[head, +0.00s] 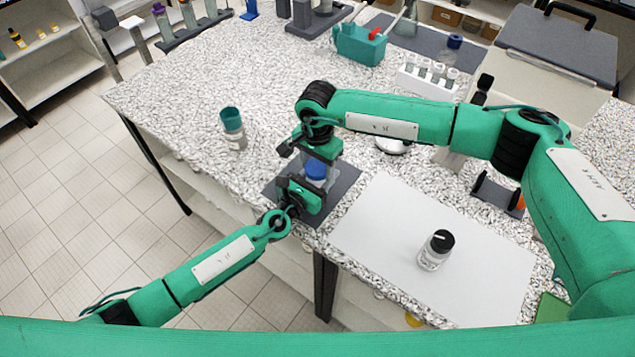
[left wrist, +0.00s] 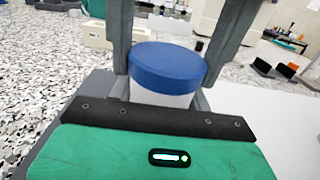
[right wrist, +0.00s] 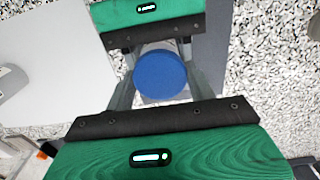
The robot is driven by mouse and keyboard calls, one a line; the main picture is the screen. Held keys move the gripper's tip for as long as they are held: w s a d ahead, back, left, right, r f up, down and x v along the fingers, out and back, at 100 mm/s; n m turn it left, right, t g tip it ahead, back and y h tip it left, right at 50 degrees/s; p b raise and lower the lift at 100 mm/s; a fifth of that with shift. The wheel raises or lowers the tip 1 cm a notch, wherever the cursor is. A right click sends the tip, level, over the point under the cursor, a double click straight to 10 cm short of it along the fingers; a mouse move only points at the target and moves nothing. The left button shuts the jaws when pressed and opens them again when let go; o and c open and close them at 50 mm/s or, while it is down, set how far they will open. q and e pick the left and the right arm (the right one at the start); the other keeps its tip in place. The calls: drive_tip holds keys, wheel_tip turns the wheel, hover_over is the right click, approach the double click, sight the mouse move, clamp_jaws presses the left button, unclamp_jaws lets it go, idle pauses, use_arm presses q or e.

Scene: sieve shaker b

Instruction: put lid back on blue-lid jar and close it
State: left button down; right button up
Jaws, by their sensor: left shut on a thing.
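The jar's blue lid (head: 316,168) sits level on top of the jar in all three views. It shows large in the left wrist view (left wrist: 168,66) and from above in the right wrist view (right wrist: 160,75). The clear jar body (left wrist: 160,98) shows under the lid and is partly hidden. My left gripper (head: 312,185) is shut on the jar body from the near side. My right gripper (head: 314,165) is above, its fingers pointing down on both sides of the lid. I cannot tell whether those fingers touch the lid.
The jar stands on a dark grey mat (head: 346,180). A black-lid jar (head: 436,250) stands on a white sheet (head: 385,260) to the right. A tube rack (head: 427,82) and teal box (head: 360,45) are farther back.

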drive_tip(key=shift+c, duration=1.3)
drive_tip(key=m, duration=0.6)
drive_tip(key=o, duration=1.1)
drive_tip(key=shift+r, duration=2.25)
drive_tip(key=shift+c, duration=0.5)
